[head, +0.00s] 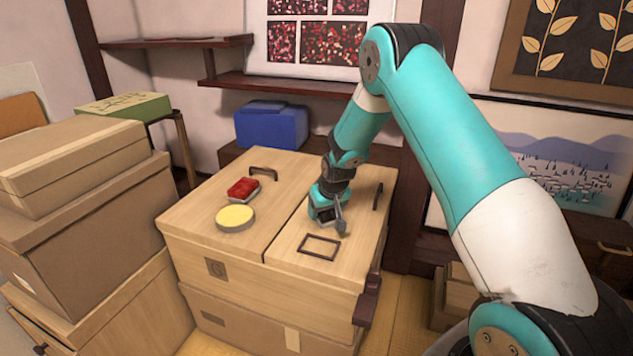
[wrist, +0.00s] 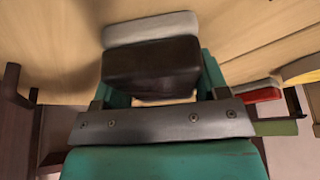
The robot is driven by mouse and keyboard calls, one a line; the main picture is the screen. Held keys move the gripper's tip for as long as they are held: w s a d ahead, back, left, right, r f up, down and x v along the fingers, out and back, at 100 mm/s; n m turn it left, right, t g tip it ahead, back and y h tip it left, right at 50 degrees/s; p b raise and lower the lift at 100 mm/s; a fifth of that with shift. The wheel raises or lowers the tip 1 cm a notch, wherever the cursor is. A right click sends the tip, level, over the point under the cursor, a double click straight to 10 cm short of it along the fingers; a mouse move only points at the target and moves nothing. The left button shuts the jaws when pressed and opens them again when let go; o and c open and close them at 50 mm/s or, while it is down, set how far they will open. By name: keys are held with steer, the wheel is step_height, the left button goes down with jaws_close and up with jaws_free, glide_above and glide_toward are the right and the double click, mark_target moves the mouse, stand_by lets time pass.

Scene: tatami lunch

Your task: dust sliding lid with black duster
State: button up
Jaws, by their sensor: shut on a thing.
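My gripper (head: 325,213) is low over the right-hand panel of the wooden chest's top, and it is shut on the black duster. In the wrist view the duster (wrist: 150,70) is a black block with a pale grey pad (wrist: 150,27), between the teal fingers. In the head view the duster is mostly hidden by the gripper. The sliding lid (head: 345,262) appears to be this pale wooden panel, with a thin dark rectangular outline (head: 319,247) near its front. I cannot tell whether the pad touches the wood.
On the left panel lie a red block with a grey base (head: 243,188) and a round yellow-topped thing (head: 235,217). Dark handles (head: 263,171) (head: 377,195) stand up from the top. Cardboard boxes (head: 80,190) are stacked at left; a blue box (head: 271,125) stands behind.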

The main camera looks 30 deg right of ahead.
steer(key=shift+w+a, duration=0.3)
steer(key=shift+a, duration=0.05)
steer(key=shift+w+r+p, duration=0.2)
steer(key=shift+r+p, duration=0.1)
steer(key=shift+p, duration=0.1)
step_height(320, 180, up, 2)
steer(key=shift+r+p, duration=0.1)
steer(key=shift+p, duration=0.3)
steer(key=shift+r+p, duration=2.2)
steer(key=shift+r, duration=0.5)
